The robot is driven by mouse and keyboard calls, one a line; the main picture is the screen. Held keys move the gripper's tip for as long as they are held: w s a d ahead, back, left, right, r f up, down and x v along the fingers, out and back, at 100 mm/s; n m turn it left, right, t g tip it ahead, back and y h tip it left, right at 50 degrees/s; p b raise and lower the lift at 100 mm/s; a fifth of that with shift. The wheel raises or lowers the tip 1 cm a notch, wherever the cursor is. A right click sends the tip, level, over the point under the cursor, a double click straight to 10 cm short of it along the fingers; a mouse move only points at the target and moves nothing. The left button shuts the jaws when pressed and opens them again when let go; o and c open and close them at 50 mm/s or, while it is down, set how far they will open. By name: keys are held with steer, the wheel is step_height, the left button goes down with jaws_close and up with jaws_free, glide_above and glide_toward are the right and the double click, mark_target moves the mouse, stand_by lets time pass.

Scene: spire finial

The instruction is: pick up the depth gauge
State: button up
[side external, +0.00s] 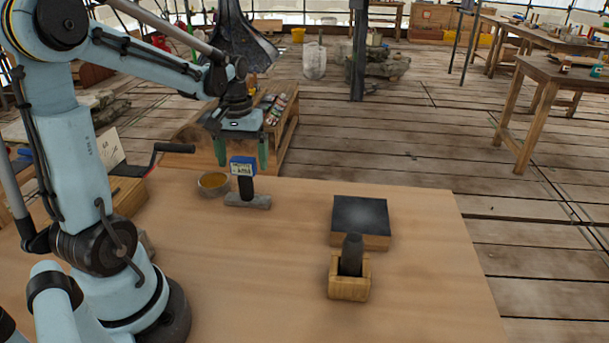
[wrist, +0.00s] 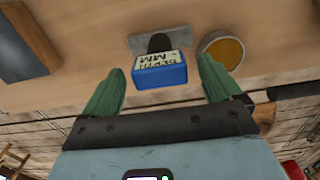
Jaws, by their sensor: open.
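The depth gauge has a blue head (side external: 243,166) with a white label, a dark stem and a grey bar-shaped base (side external: 248,201). It stands upright on the wooden table. In the wrist view its blue head (wrist: 160,75), marked "DEPTH MM", shows between my fingers with a gap on each side. My gripper (side external: 241,164) is open and empty, pointing down at the height of the head. Its green fingers (wrist: 161,64) are spread wide in the wrist view. I cannot tell exactly how deep the head sits between them.
A bowl of amber contents (side external: 214,183) stands close to the gauge's left; it also shows in the wrist view (wrist: 225,51). A dark-topped block (side external: 360,216) and a wooden holder with a dark upright piece (side external: 348,286) stand to the right. The table between is clear.

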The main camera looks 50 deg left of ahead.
steer(key=shift+f, duration=0.45)
steer(key=c, duration=1.2)
steer(key=shift+o, duration=0.2)
steer(key=shift+r, duration=0.1)
